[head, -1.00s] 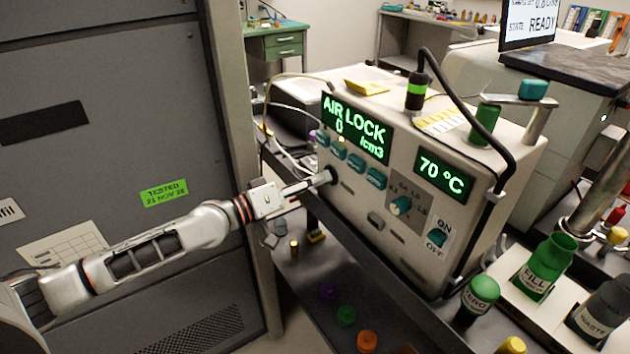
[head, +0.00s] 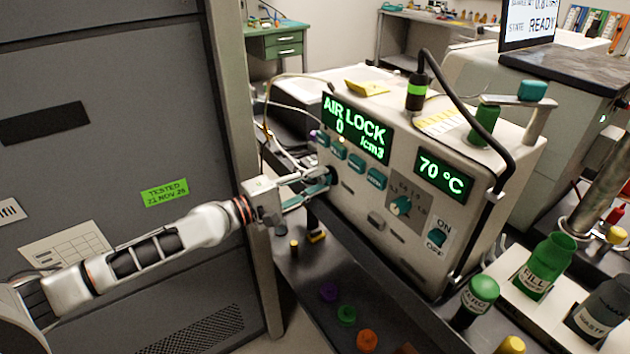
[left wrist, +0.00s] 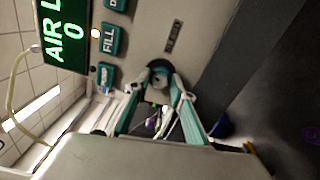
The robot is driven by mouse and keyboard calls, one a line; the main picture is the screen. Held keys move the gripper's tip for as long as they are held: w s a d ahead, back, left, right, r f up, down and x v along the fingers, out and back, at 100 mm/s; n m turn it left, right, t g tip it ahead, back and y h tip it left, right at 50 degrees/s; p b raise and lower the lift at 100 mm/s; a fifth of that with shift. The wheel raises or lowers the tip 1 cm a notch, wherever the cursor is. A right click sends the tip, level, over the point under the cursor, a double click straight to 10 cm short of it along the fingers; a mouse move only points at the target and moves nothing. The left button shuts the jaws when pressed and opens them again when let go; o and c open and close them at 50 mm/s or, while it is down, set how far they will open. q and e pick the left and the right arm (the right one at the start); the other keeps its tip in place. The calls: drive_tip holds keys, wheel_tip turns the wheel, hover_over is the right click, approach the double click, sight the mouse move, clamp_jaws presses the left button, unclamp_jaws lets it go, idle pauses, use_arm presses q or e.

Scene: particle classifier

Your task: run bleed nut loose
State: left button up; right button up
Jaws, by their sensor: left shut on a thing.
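The bleed nut (left wrist: 160,77) is a small dark round fitting with a grey centre on the machine's front panel, below the FILL button. My left gripper (head: 328,177) reaches it from the left in the head view. In the left wrist view its two teal-lined fingers (left wrist: 159,82) close on the nut from both sides. The fingers hide most of the nut in the head view. The particle classifier (head: 350,222) shows AIR LOCK, 0 /cm3 and 70 °C on its green displays. My right gripper is not in view.
A tall grey cabinet (head: 100,130) stands close at the left. Teal buttons (head: 357,163) sit just right of the gripper. A dark lower shelf (head: 300,270) holds purple, green and orange caps. Green bottles (head: 545,268) stand at the front right.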

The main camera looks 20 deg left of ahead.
use_arm(q)
drive_tip(key=shift+r+n, duration=0.2)
drive_tip(key=shift+n, duration=0.7)
drive_tip(key=o, duration=1.1)
drive_tip(key=shift+w, duration=0.1)
drive_tip(key=shift+d+f, duration=0.1)
drive_tip(key=shift+d, duration=0.05)
drive_tip(key=shift+v, duration=0.8)
drive_tip(key=v, duration=1)
